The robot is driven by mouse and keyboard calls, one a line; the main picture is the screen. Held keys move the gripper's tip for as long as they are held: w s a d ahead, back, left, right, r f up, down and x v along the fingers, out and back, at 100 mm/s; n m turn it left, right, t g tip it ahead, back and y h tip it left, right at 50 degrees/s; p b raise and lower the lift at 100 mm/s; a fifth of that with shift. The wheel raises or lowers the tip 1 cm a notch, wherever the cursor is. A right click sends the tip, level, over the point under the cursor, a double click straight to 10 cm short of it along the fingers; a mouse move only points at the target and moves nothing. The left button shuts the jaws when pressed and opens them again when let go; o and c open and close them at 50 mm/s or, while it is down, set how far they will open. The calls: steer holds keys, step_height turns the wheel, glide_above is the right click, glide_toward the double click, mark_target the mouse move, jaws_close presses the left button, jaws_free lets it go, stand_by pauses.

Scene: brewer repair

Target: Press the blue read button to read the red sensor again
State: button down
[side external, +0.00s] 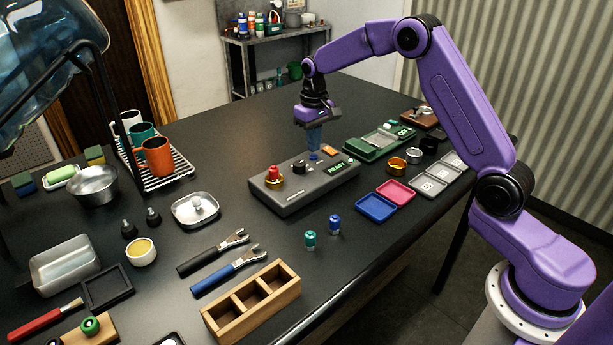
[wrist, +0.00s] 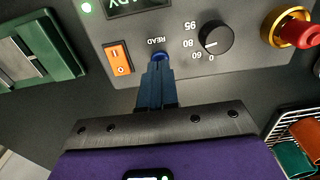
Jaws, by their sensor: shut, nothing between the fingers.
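The blue read button (wrist: 159,56) sits on the grey control box (side external: 300,188), under the label READ in the wrist view. My gripper (wrist: 157,66) is shut and empty, and its fingertips are at the button, overlapping its edge in the wrist view. I cannot tell whether they press it. In the side view my gripper (side external: 314,152) points straight down over the back of the box. The display (side external: 338,169) is lit green and seems to read READY.
An orange switch (wrist: 117,57) and a black dial (wrist: 212,39) flank the button. A green device (side external: 378,143) stands behind the box. Blue (side external: 375,207) and red (side external: 396,190) trays lie to its right. A rack with mugs (side external: 158,156) stands at the left.

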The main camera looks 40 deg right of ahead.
steer(key=shift+f, duration=0.95)
stand_by(0.3)
steer(key=shift+r, duration=2.2)
steer(key=shift+r, duration=0.1)
step_height(320, 180, up, 6)
steer(key=shift+f, duration=0.1)
stand_by(0.4)
